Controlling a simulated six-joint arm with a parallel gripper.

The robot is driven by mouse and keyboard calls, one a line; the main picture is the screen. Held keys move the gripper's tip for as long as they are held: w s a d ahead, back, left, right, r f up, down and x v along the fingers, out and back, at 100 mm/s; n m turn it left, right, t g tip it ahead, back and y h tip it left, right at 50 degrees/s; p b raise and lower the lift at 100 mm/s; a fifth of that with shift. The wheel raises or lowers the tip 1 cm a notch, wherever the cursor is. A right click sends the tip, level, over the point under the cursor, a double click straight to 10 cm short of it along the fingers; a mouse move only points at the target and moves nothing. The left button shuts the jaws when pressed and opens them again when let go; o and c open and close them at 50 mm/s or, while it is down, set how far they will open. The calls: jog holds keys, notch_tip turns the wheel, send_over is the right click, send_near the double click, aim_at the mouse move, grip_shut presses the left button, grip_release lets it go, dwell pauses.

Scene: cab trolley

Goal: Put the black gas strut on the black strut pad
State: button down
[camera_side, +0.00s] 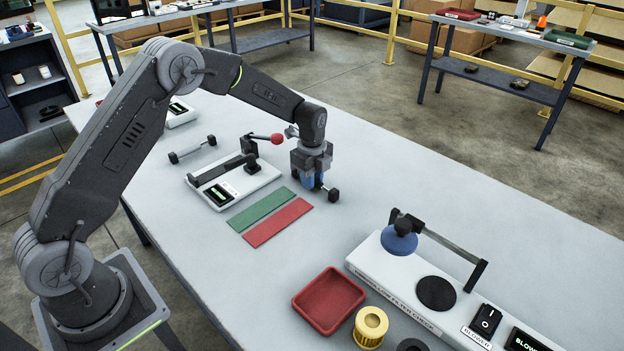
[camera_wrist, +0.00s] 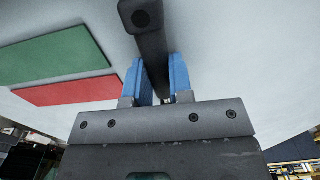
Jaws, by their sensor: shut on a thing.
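My gripper (camera_side: 314,181) is low over the table, right of the green and red strips, with its blue fingers closed. In the wrist view the fingers (camera_wrist: 161,78) are on both sides of the black gas strut (camera_wrist: 152,45), whose square end points away from me. In the side view the strut's black end (camera_side: 333,195) shows at the right of the fingers, and the rest is mostly hidden. I cannot tell if it touches the table. I cannot pick out a black strut pad for certain; a green strip (camera_side: 262,209) and red strip (camera_side: 278,222) lie flat side by side.
A white-based fixture (camera_side: 225,197) with a black bar and a red-knobbed lever (camera_side: 277,139) stands close left of my gripper. A grey strut (camera_side: 192,149) lies behind it. A blower checker (camera_side: 395,273), red tray (camera_side: 329,300) and yellow spool (camera_side: 370,326) stand front right.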

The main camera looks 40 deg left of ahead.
notch_tip(320, 180, up, 17)
jog(key=s+a+f+n, duration=0.1)
jog(key=s+a+n, duration=0.4)
jog(key=a, duration=0.4)
jog(key=s+a+n, duration=0.4)
jog(key=s+a, duration=0.1)
jog(key=a, duration=0.4)
jog(key=s+a+f+n, duration=0.3)
jog(key=s+a+n, duration=0.6)
jog(key=s, duration=0.5)
jog(key=h, duration=0.2)
send_over(220, 171)
jog(key=f, duration=0.7)
jog(key=shift+a, duration=0.4)
jog(key=shift+f, duration=2)
